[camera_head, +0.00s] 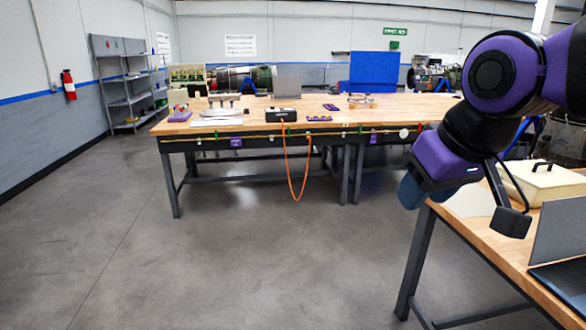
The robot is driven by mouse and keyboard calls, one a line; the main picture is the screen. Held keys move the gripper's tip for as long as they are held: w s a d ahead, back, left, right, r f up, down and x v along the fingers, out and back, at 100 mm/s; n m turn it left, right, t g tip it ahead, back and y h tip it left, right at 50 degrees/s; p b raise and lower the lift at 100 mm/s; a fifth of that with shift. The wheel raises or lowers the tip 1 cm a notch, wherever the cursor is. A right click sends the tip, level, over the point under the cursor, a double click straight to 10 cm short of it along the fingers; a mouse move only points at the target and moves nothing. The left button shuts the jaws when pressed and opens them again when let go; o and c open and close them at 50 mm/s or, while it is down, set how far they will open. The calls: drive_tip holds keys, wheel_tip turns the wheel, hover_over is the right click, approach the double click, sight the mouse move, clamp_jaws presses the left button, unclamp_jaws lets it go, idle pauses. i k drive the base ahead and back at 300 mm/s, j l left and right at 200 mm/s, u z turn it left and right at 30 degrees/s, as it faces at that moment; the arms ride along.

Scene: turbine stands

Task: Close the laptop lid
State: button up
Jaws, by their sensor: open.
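A laptop stands open at the right edge of the picture, on the near wooden bench (480,236). Its grey lid (560,232) stands up, and its dark base (566,284) lies flat in front. The right part of the laptop is cut off by the frame. My gripper (462,206) hangs from the purple and black arm at the upper right. It is open and empty, with its fingers spread, to the left of the laptop in the picture and apart from the lid.
A cream case (545,182) with a dark handle sits on the near bench behind the laptop. A long workbench (330,118) across the room holds a black box (281,115), tools and a grey panel (287,86). The grey floor (240,250) between is clear.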

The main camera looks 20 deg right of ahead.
sight(560, 233)
drive_tip(key=i+z, duration=0.8)
drive_tip(key=i+j+z, duration=0.2)
drive_tip(key=z, duration=0.2)
drive_tip(key=i+j+z, duration=0.1)
drive_tip(key=z, duration=0.35)
drive_tip(key=i+j+z, duration=0.25)
drive_tip(key=z, duration=0.25)
drive_tip(key=i+j+z, duration=0.25)
drive_tip(key=z, duration=0.2)
drive_tip(key=i+j+z, duration=0.1)
drive_tip(key=j+z, duration=0.2)
drive_tip(key=z, duration=0.15)
drive_tip(key=j+z, duration=0.3)
drive_tip(key=j, duration=0.25)
drive_tip(key=i, duration=0.05)
